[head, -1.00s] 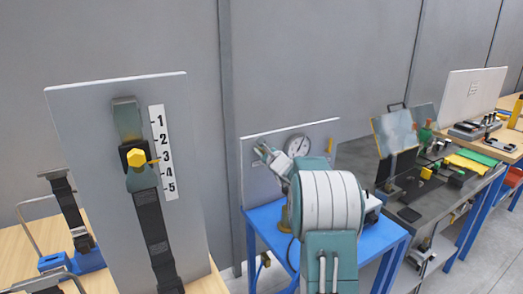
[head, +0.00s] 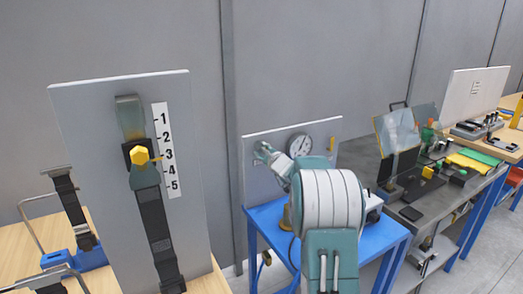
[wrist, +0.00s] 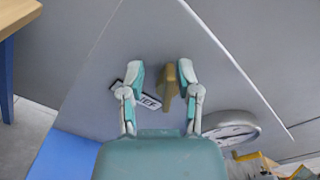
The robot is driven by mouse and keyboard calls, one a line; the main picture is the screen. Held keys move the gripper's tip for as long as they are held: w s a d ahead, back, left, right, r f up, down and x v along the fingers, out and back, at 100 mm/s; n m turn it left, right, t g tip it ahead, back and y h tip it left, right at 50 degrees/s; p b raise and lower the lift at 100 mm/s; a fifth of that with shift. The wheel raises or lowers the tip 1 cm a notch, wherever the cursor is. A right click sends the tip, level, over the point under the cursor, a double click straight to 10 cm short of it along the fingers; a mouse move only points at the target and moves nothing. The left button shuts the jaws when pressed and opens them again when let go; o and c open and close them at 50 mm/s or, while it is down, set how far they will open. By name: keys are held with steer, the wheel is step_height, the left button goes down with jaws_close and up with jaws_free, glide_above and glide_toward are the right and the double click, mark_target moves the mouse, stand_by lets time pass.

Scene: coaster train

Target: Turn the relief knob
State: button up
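A grey upright panel (head: 255,190) stands on a blue table, with a round white gauge (head: 299,146) on it. My gripper (head: 262,151) is in front of the panel's left part, left of the gauge. In the wrist view my gripper (wrist: 160,76) is open, its two teal fingers apart. A tan, narrow knob-like part (wrist: 169,82) shows between the fingers, nearer the right one; it looks like the relief knob. I cannot tell whether a finger touches it. A small label (wrist: 150,102), partly hidden by the left finger, ends in "ICE".
The gauge (wrist: 230,127) is at lower right in the wrist view. The blue table (head: 375,233) carries the panel. At left stands a board (head: 90,120) with a yellow knob and a number scale. A dark workbench (head: 425,215) with several items is at right.

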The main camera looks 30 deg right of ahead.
steer(key=shift+d+r, duration=0.1)
steer(key=shift+r, duration=0.1)
steer(key=s, duration=1.2)
steer(key=shift+a, duration=0.35)
steer(key=shift+f, duration=0.1)
steer(key=shift+o, duration=1.3)
steer(key=shift+w+d+f+m, duration=0.55)
steer(key=shift+w+d+m, duration=0.05)
steer(key=shift+d, duration=0.1)
steer(key=w, duration=1)
steer(key=shift+w+d, duration=0.35)
steer(key=shift+w, duration=0.05)
